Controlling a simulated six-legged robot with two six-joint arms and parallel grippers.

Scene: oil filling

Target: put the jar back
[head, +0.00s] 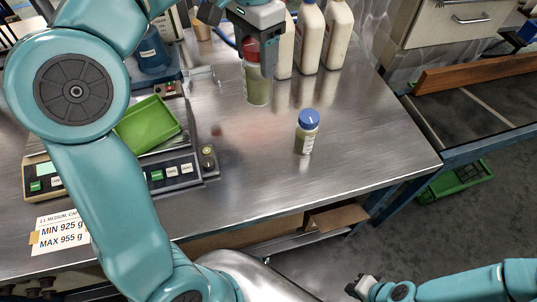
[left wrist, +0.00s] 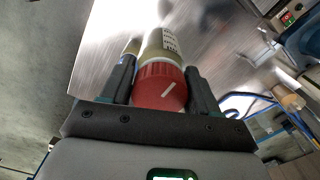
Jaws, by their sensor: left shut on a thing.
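A jar with a red lid and pale greenish contents (head: 258,90) is in my left gripper (head: 251,58) at the back middle of the steel table. The left wrist view shows the red lid (left wrist: 160,87) between the two dark fingers, one on each side. The jar looks upright; a faint red reflection shows on the table in front of it. I cannot tell for sure whether its base touches the table. A second jar, with a blue lid (head: 307,119), stands on the table to the right and nearer. My right gripper (head: 362,287) is low at the bottom right, away from the table top, its jaws unclear.
Several cream bottles (head: 310,38) stand close behind and right of the held jar. On the left, a green tray (head: 147,124) sits on a scale (head: 178,177). A label card (head: 60,230) lies at the front left. The steel table's (head: 245,190) front middle is clear.

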